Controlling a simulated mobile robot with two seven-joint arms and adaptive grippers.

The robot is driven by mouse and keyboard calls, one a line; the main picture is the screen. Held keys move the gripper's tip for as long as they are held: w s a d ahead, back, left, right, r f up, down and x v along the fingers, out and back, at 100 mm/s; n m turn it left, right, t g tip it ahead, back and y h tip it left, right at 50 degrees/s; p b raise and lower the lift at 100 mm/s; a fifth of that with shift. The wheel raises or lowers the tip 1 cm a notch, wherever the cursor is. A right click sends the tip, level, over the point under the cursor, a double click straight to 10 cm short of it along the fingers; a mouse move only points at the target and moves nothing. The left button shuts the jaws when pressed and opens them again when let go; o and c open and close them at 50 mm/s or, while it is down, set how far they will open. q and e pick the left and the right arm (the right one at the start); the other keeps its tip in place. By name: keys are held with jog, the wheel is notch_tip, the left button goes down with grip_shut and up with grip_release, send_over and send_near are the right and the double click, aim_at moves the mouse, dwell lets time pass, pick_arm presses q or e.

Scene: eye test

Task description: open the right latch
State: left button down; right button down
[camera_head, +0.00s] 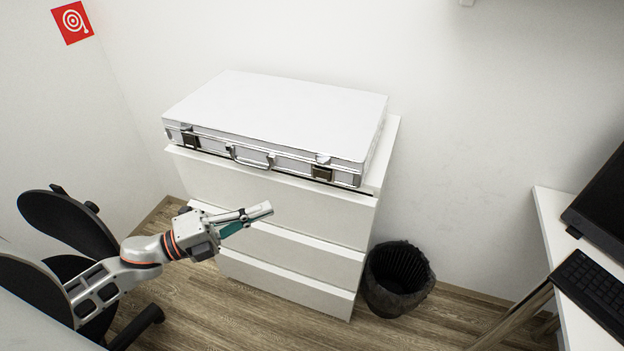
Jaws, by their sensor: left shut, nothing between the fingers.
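A silver-white briefcase (275,113) lies flat and closed on top of a white chest of drawers. Its front side faces me, with a handle (250,157) in the middle. The right latch (322,169) is a dark metal piece on the front, right of the handle. The left latch (190,138) sits near the left front corner. Both latches look shut, though they are small in view. My left gripper (252,217) is shut and empty, in front of the drawers, lower than the right latch and to its left, apart from the case. My right gripper is out of view.
The chest of drawers (290,250) stands against the wall. A black waste bin (397,280) is on the floor to its right. A black chair (70,225) stands at the left. A white desk (550,215) with a keyboard (592,290) and a monitor (602,205) is at the right.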

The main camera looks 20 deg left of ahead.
aim_at(325, 173)
pick_arm(q)
jog(key=shift+w+a+p+x, duration=0.3)
jog(key=shift+w+p+x, duration=0.1)
jog(key=shift+x, duration=1.75)
jog(key=shift+w+a+p+x, duration=0.3)
jog(key=shift+a+p+x, duration=0.05)
jog(key=shift+x, duration=1.8)
jog(key=shift+w+a+p+x, duration=0.3)
jog(key=shift+p+x, duration=0.1)
jog(key=shift+x, duration=1.75)
jog(key=shift+r, duration=0.15)
jog(key=shift+w+r, duration=0.2)
jog(key=shift+w, duration=0.15)
